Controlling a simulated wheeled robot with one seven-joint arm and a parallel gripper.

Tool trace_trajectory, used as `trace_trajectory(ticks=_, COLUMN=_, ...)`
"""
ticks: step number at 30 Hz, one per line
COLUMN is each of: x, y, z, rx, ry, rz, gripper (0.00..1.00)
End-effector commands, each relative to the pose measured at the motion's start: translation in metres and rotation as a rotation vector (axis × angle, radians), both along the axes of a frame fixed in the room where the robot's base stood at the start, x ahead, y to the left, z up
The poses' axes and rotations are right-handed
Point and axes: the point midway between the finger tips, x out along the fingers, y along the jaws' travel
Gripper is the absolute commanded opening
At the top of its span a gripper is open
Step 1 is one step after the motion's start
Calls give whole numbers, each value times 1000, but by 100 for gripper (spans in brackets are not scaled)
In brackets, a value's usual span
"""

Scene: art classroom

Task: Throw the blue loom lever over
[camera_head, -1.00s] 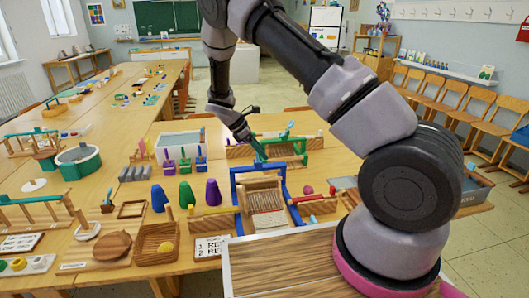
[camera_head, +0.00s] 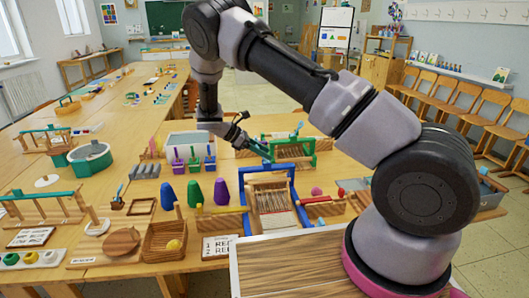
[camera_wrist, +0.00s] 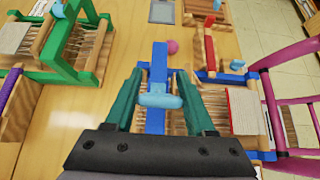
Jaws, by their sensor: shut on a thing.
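The blue loom (camera_head: 294,188) stands on the table just beyond my base; its blue beam also shows in the wrist view (camera_wrist: 158,60). Its lever has a light blue crosspiece handle (camera_wrist: 160,100) lying across that beam. My gripper (camera_wrist: 158,92) has its two teal fingers on either side of this handle and is shut on it.
A green loom (camera_head: 312,150) stands close behind the blue one, and a red-barred loom (camera_head: 318,199) to its right. Blue, green and purple cones (camera_head: 194,191) stand on the left. A pink ball (camera_wrist: 172,46) lies near the looms.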

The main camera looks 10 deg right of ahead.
Motion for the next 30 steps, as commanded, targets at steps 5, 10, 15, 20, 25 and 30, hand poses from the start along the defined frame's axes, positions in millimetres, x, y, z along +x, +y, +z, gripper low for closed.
trace_trajectory(ticks=5, x=1, y=5, z=1, rx=8, ry=-4, rz=7, gripper=0)
trace_trajectory(ticks=10, x=1, y=5, z=1, rx=7, ry=-3, rz=6, gripper=85)
trace_trajectory(ticks=15, x=1, y=3, z=1, rx=5, ry=-2, rz=4, gripper=85)
trace_trajectory(ticks=20, x=1, y=4, z=2, rx=4, ry=-2, rz=3, gripper=85)
trace_trajectory(ticks=25, x=1, y=20, z=13, rx=5, ry=-4, rz=5, gripper=85)
trace_trajectory(ticks=30, x=1, y=49, z=35, rx=7, ry=-5, rz=5, gripper=85)
